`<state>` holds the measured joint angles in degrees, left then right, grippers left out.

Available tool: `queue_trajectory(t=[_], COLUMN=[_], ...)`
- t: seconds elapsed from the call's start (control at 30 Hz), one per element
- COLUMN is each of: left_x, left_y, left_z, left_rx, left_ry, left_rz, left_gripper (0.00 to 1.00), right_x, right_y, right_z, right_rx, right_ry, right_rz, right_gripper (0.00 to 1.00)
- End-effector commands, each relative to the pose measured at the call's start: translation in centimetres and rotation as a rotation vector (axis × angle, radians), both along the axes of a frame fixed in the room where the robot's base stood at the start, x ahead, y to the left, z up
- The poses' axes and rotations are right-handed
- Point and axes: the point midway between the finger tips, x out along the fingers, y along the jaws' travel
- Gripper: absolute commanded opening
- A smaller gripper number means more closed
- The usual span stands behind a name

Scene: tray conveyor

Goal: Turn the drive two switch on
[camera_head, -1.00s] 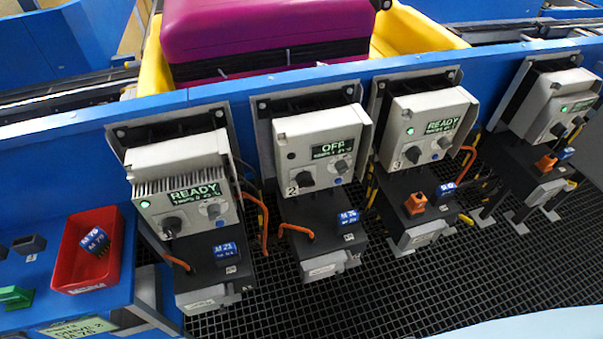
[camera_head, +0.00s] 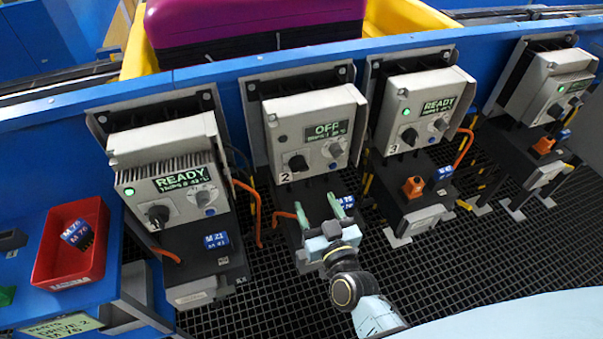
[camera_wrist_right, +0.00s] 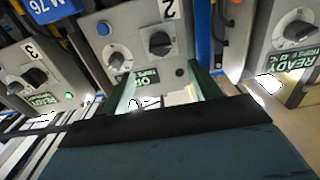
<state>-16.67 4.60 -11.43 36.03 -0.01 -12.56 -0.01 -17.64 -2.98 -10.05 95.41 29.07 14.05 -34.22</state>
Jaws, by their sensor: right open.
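Drive two (camera_head: 312,108) is the grey unit marked 2, and its display (camera_head: 326,130) reads OFF. The switch (camera_wrist_right: 160,43) also shows in the right wrist view, upside down. My right gripper (camera_head: 319,209) is open and empty, just below and in front of drive two's face. In the wrist view its two fingers (camera_wrist_right: 165,88) point at that face, apart from the switch. My left gripper is out of view.
Other drives stand beside it: one (camera_head: 165,150) on the left and drive three (camera_head: 425,95) on the right, both reading READY. A blue M-labelled plug (camera_head: 346,201) is close to my right gripper. A red bin (camera_head: 98,262) stands at left.

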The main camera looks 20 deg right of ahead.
Motion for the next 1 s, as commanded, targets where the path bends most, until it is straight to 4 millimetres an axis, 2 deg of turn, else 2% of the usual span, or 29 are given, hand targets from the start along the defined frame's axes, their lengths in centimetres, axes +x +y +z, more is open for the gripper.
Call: queue_trajectory(t=[0.1, 0.3, 0.5, 0.7, 0.97, 1.0], left_x=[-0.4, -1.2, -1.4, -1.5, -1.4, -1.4], left_y=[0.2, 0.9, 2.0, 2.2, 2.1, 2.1], left_z=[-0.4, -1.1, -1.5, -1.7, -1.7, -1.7], left_rx=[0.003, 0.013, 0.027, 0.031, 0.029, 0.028], left_ry=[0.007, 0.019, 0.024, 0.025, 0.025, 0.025], left_rz=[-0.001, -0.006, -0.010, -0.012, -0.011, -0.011], left_gripper=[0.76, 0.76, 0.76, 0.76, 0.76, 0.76], right_x=[2.7, 6.9, 9.8, 11.0, 11.0, 11.0], right_y=[0.0, 0.3, 0.3, 0.4, 0.4, 0.4], right_z=[0.0, -0.1, -0.1, -0.1, -0.1, -0.1], right_rx=[0.000, 0.001, 0.000, 0.000, 0.000, 0.000], right_ry=[-0.004, -0.002, 0.000, 0.002, 0.002, 0.002], right_rz=[-0.001, 0.001, 0.000, 0.000, 0.001, 0.001], right_gripper=[0.61, 0.61, 0.61, 0.61, 0.61, 0.59])
